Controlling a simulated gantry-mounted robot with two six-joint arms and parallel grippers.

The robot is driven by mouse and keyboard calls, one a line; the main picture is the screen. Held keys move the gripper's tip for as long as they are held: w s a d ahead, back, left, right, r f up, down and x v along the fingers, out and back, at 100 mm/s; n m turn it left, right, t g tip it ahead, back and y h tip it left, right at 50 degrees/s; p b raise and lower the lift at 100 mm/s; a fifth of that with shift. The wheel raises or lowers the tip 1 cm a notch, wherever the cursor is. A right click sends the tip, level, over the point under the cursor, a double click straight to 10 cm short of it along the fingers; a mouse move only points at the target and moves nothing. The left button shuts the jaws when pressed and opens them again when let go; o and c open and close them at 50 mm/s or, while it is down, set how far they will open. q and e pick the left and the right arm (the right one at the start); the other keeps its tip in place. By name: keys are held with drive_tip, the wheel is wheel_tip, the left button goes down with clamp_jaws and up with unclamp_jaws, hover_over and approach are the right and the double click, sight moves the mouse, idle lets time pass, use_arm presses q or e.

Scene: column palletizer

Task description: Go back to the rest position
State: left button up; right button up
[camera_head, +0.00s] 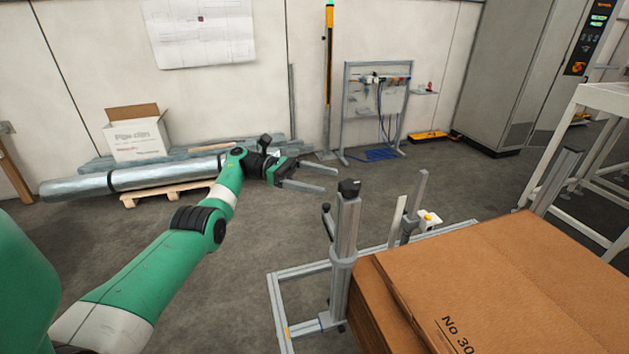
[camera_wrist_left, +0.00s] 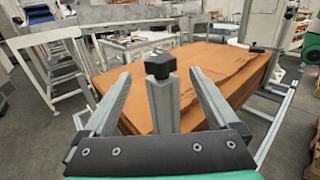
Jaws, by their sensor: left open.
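My left gripper (camera_head: 318,178) is at the end of the green left arm, which reaches in from the left. Its two grey fingers are spread apart with nothing between them. It hangs in the air to the left of the metal post with a black cap (camera_head: 348,188). In the left wrist view the open fingers (camera_wrist_left: 160,95) point toward that post (camera_wrist_left: 162,95), which shows between them but beyond them. The stack of brown cardboard sheets (camera_head: 500,270) lies to the right of the post, printed "No 30". The right gripper is not in view.
An aluminium frame (camera_head: 282,300) on the floor surrounds the cardboard stack, with further upright posts. A white metal frame (camera_head: 590,100) stands at right. The floor between is open.

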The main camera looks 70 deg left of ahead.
use_arm(q)
drive_tip(key=shift+v, duration=0.9)
